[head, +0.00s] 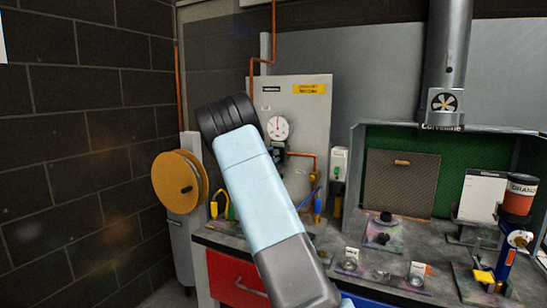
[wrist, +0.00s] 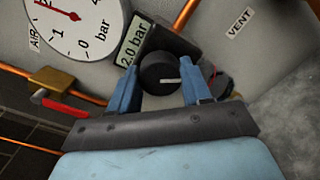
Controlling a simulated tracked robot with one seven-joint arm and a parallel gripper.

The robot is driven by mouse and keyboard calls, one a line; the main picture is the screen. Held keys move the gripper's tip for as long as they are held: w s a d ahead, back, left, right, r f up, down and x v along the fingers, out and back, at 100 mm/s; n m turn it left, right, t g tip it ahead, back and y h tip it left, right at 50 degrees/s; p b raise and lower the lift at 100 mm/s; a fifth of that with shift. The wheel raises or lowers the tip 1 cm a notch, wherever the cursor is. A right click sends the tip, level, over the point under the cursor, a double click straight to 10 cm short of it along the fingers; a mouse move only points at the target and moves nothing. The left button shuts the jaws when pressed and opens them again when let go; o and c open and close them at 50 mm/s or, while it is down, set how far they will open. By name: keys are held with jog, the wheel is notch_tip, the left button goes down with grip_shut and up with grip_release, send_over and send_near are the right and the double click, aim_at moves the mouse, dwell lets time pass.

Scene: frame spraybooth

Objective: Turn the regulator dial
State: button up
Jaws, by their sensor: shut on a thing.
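The black round regulator dial (wrist: 160,71), with a white pointer line, is in the wrist view. My gripper (wrist: 156,88) has its two blue fingers on either side of the dial, shut on it. The dial's white line points to the right in this view. The white pressure gauge (wrist: 88,22) is left of the dial, partly cut off; its red needle points to the upper left. A "2.0 bar" label (wrist: 136,41) is beside the dial. In the head view the gauge (head: 276,128) shows on the grey panel; my arm hides the gripper there.
A red-handled valve (wrist: 58,108) and copper pipes are left of my gripper in the wrist view. In the head view, an orange hose reel (head: 165,182) hangs left of my arm. A workbench with small parts and a spray booth (head: 445,165) stands to the right.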

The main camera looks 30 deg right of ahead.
jog(key=shift+f, duration=0.1)
jog(key=o, duration=1.1)
jog(key=shift+c, duration=0.2)
jog(key=v, duration=1.4)
